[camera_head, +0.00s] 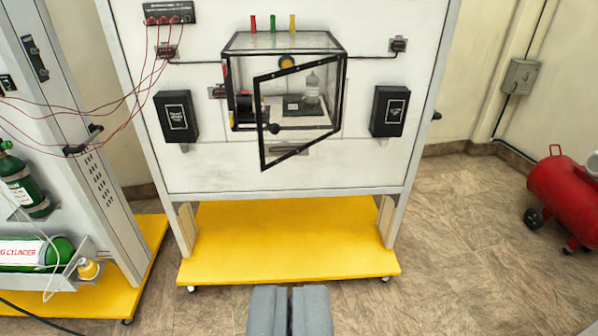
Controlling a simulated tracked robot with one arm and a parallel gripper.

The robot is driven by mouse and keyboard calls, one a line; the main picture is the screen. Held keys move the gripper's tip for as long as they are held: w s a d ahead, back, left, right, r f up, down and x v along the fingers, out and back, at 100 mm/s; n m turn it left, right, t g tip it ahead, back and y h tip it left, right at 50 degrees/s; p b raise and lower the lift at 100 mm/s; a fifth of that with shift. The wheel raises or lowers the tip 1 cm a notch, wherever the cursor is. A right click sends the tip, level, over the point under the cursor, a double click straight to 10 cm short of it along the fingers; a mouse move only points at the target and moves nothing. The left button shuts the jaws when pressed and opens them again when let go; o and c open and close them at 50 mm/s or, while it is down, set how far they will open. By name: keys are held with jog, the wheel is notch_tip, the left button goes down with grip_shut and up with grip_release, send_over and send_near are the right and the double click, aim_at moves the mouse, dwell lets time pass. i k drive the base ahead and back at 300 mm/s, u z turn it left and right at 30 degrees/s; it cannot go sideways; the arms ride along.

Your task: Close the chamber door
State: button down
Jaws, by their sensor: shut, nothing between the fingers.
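The glass chamber (237,45) with a black frame is mounted on the upright white panel ahead of me. Its door (300,156), a black-framed clear pane, stands open. It swings out towards me from the right side, its free left edge lower and nearer. A dark round knob (274,129) sits near that free edge. Inside the chamber a clear glass vessel (312,90) stands on a dark base. My gripper (290,290) is at the bottom centre, shut and empty, well short of the door and not touching anything.
The panel stands on a yellow wheeled base (285,250). Black boxes (177,116) flank the chamber. At left is another stand with green cylinders (22,187), red wires (100,105) reaching across. A red tank (562,190) stands at right. The floor between is clear.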

aim_at(274, 128)
jog(key=u, duration=0.2)
jog(key=i, duration=0.85)
jog(key=z, duration=0.1)
